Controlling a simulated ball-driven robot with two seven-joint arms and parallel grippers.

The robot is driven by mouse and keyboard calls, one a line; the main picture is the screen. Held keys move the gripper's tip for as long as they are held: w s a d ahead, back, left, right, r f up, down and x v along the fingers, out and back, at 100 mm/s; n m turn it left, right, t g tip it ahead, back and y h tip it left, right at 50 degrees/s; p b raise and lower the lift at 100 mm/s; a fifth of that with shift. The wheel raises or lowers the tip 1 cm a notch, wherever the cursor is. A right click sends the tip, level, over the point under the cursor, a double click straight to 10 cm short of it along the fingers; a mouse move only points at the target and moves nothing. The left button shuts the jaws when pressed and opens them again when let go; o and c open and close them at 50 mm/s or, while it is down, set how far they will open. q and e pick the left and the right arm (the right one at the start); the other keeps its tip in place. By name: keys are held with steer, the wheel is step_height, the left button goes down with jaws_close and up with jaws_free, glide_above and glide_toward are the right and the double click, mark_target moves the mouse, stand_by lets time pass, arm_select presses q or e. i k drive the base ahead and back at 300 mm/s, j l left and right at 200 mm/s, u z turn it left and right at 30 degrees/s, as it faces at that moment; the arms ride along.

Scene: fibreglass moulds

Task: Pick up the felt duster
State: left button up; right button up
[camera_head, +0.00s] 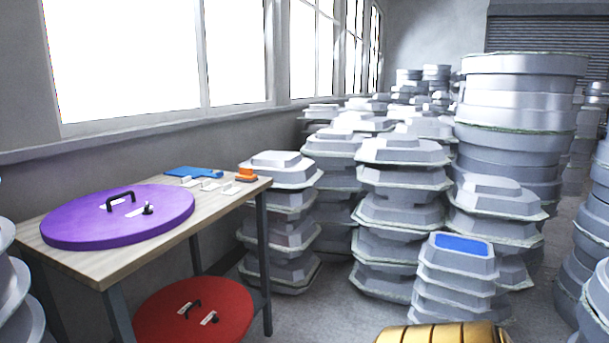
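A small orange block-like item (247,174), which looks like the felt duster, sits at the far right corner of the wooden-topped table (95,265). It is small in view, so its felt face cannot be made out. Neither of my grippers is in view.
A purple disc (120,217) with a black handle lies on the table, near a flat blue item (194,172) and several small white pieces (209,185). A red disc (194,312) lies below. Stacked grey moulds (400,205) crowd the right; one stack has a blue top (462,245).

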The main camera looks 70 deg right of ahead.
mark_target(246, 175)
steer(key=z, duration=1.75)
steer(key=i+l, duration=0.1)
steer(key=i, duration=0.15)
steer(key=z, duration=0.05)
